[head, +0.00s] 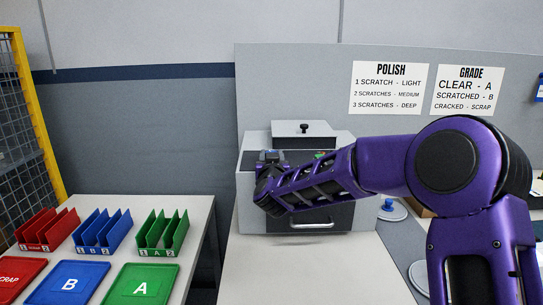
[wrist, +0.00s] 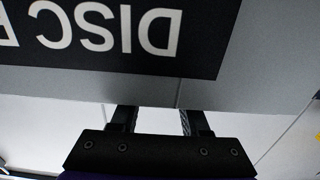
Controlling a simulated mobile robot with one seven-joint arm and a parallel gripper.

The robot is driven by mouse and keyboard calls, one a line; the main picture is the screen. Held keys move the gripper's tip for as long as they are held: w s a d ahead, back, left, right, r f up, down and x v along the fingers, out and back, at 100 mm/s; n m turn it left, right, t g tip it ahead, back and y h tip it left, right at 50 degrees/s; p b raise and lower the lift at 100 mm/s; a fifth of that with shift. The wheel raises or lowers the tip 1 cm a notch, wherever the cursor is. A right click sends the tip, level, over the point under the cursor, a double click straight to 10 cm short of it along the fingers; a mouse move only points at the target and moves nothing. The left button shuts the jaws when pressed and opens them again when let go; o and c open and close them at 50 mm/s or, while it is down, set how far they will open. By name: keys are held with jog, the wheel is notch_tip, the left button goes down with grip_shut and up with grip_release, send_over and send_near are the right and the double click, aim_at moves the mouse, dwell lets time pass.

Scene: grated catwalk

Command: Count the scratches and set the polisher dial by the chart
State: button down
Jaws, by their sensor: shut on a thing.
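The polisher (head: 250,205) is a grey box with a dark front on the bench. The polish chart (head: 388,88) on the wall reads 1 scratch light, 2 scratches medium, 3 scratches deep. My gripper (head: 268,166) is at the polisher's left front, partly hidden by my forearm. In the wrist view, its two fingers (wrist: 157,120) stand apart beside a grey panel with an upside-down black label (wrist: 110,35) starting "DISC". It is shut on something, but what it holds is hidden. I cannot see the dial or any scratches.
A grade chart (head: 467,91) hangs on the right. A side table on the left holds red, blue and green racks (head: 102,232) and trays (head: 140,285). A drawer handle (head: 310,226) shows low on the polisher. The bench front (head: 300,280) is clear.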

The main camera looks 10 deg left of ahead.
jog(key=r+m+h+p, duration=0.1)
jog(key=h, duration=0.1)
jog(key=r+m+t+h+p, duration=0.1)
jog(key=h, duration=0.1)
jog(key=shift+s+a+m, duration=0.1)
jog(key=shift+a+m, duration=0.2)
jog(key=shift+a, duration=0.05)
jog(key=m+h+p, duration=0.2)
jog(key=h, duration=0.2)
jog(key=shift+m+g+p, duration=0.3)
jog(key=shift+m+p, duration=0.05)
jog(key=shift+m, duration=0.05)
jog(key=m+g+h+p, duration=0.1)
jog(key=m+h, duration=0.1)
jog(key=h, duration=0.1)
jog(key=m+g+h+p, duration=0.1)
jog(key=h+p, duration=0.1)
jog(key=h, duration=0.1)
jog(key=shift+d+f+m, duration=0.15)
jog(key=shift+d+m, duration=0.05)
jog(key=shift+m, duration=0.2)
jog(key=shift+f+m+g+h+p, duration=0.1)
jog(key=shift+m+g+h+p, duration=0.9)
jog(key=shift+m+g+h, duration=0.4)
jog(key=shift+d+h, duration=0.1)
jog(key=shift+h, duration=0.2)
jog(key=c, duration=0.6)
grip_release()
jog(key=shift+o, duration=1)
jog(key=shift+f, duration=0.25)
